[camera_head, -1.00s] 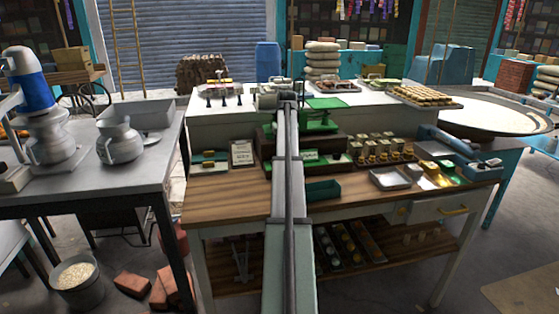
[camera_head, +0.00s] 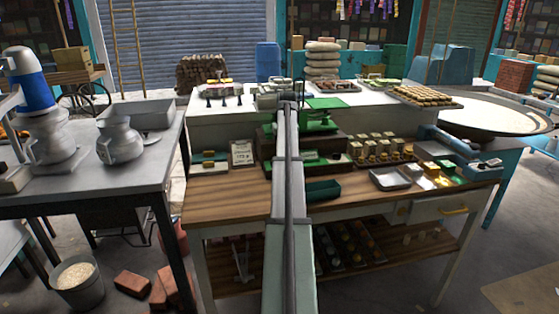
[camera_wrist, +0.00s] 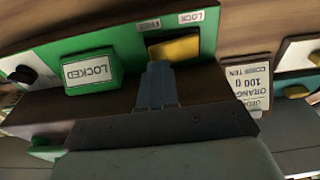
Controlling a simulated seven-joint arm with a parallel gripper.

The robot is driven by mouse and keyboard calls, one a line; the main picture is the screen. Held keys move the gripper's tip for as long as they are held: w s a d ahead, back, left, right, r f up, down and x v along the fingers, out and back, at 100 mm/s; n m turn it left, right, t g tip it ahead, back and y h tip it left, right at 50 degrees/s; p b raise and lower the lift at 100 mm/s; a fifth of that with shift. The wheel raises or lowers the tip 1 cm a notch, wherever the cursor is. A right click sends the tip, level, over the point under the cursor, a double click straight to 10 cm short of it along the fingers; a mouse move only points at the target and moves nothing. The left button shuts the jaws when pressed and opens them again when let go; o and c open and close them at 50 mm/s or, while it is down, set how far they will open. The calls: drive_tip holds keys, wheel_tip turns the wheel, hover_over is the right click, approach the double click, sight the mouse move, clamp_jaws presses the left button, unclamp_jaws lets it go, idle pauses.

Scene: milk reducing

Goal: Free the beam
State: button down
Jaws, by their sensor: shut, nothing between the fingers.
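In the wrist view a green panel (camera_wrist: 50,52) carries a yellow lever (camera_wrist: 176,48) in a slot below two small labels, FREE and LOCK. The lever lies between the labels, under the LOCK side more than the FREE side. A green block with a white LOCKED sign (camera_wrist: 92,71) stands to its left. My gripper (camera_wrist: 157,70) is shut and empty, its blue-grey fingertips at the lower left edge of the lever; I cannot tell whether they touch. In the head view my arm hides much of the green balance (camera_head: 318,126), and the beam cannot be made out.
In the head view, a dark green tray (camera_head: 323,190), a metal tray (camera_head: 390,179) and several small weights share the wooden bench (camera_head: 225,197). The bench's front left is clear.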

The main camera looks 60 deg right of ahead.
drive_tip(key=shift+f, duration=1)
idle(0.7)
drive_tip(key=shift+r, duration=3.55)
